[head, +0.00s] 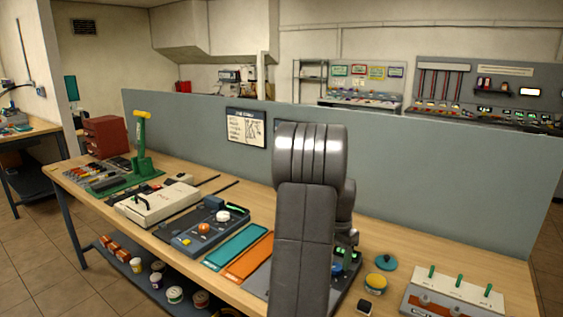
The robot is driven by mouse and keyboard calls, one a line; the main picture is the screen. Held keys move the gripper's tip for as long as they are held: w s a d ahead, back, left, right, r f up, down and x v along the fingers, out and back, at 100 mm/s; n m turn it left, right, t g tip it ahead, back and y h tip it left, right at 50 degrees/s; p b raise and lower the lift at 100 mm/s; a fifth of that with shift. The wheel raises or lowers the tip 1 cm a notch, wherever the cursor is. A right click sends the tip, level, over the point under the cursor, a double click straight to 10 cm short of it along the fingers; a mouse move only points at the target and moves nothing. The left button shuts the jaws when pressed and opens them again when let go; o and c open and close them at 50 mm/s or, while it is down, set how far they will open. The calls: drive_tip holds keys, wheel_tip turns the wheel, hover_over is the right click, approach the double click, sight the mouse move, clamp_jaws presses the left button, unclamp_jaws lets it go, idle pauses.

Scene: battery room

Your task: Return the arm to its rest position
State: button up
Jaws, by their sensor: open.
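My arm (305,220) rises in the front middle of the head view, its grey links folded upright over the near part of the workbench. A short part of my wrist (346,205) shows just right of the big link, above the bench. My gripper's fingers are hidden behind the arm, so I cannot see them or whether anything is near them.
The wooden bench (420,255) has a grey partition (430,180) behind it. Left of my arm lie an orange mat (249,255), a teal mat (236,247) and a blue control box (205,227). Right are a yellow-topped tub (376,283) and a switch panel (455,295).

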drive_tip(key=shift+f, duration=1.5)
